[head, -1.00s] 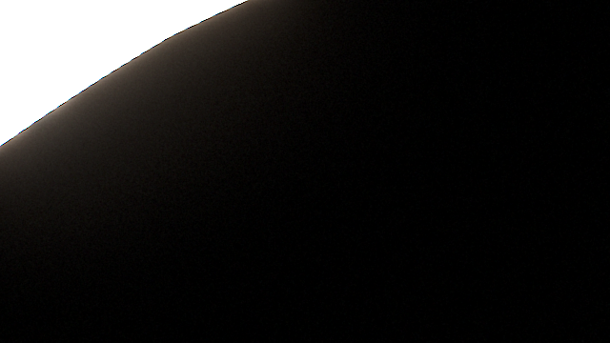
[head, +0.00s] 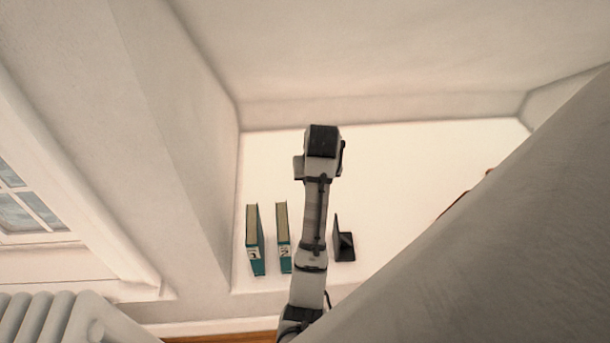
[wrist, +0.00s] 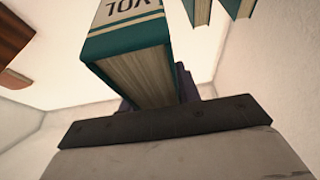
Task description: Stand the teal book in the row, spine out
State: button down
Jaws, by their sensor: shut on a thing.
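In the wrist view, my gripper (wrist: 165,98) is shut on a teal book (wrist: 125,42). Its white label with "VOL" shows at the top, and its pale page edges face the camera. In the head view the end of my arm is over the white ledge, but its fingers and the held book are hidden. Two other teal books (head: 255,240) (head: 283,237) stand upright on the ledge, apart from each other, with white numbered labels facing the front. A black bookend (head: 344,243) stands to their right, past my arm. Two teal books also show in the wrist view (wrist: 200,12) (wrist: 241,8).
The white ledge (head: 420,150) is bare behind the books. A wall (head: 190,130) closes its left side. A large grey slanted surface (head: 500,270) hides the ledge's lower right, with a brown-orange thing (head: 463,199) partly showing. A radiator (head: 45,320) stands at the lower left.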

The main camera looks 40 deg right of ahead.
notch_tip(320, 180, down, 20)
jog(key=p, duration=0.3)
jog(key=shift+w, duration=0.15)
jog(key=shift+a, duration=0.1)
jog(key=c, duration=1.5)
grip_release()
jog(key=shift+f, duration=0.15)
jog(key=o, duration=0.5)
jog(key=b+v, duration=0.1)
jog(key=v, duration=1.1)
jog(key=shift+r, duration=0.25)
